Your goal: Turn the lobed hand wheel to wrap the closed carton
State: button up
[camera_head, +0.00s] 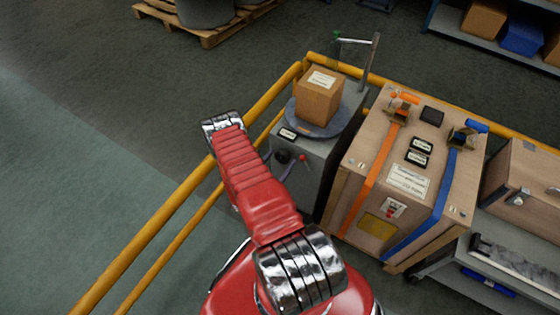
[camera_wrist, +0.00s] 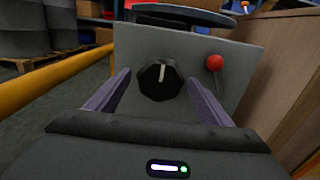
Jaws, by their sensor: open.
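The lobed hand wheel (camera_wrist: 160,80) is a black knob with a pale pointer line on the front panel of a grey machine. It also shows in the head view (camera_head: 283,157), small and dark. My gripper (camera_wrist: 160,76) is open. Its two purple fingers stand left and right of the wheel in the wrist view; I cannot tell whether they touch it. The pointer line stands near upright. The closed carton (camera_head: 318,98), brown with a white label, sits on the round turntable (camera_head: 298,123) atop the machine.
A red ball-ended lever (camera_wrist: 215,63) is right of the wheel, near my right finger. A yellow rail (camera_head: 172,205) runs along the left. A large strapped wooden crate (camera_head: 372,190) stands close on the right. A post (camera_head: 371,62) rises behind the turntable.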

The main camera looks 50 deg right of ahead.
jog(key=shift+c, duration=0.4)
jog(key=c, duration=1)
jog(key=shift+m, duration=0.4)
jog(key=m, duration=1.2)
jog(key=shift+s, duration=0.1)
jog(key=shift+f, duration=0.1)
jog(key=o, duration=1.1)
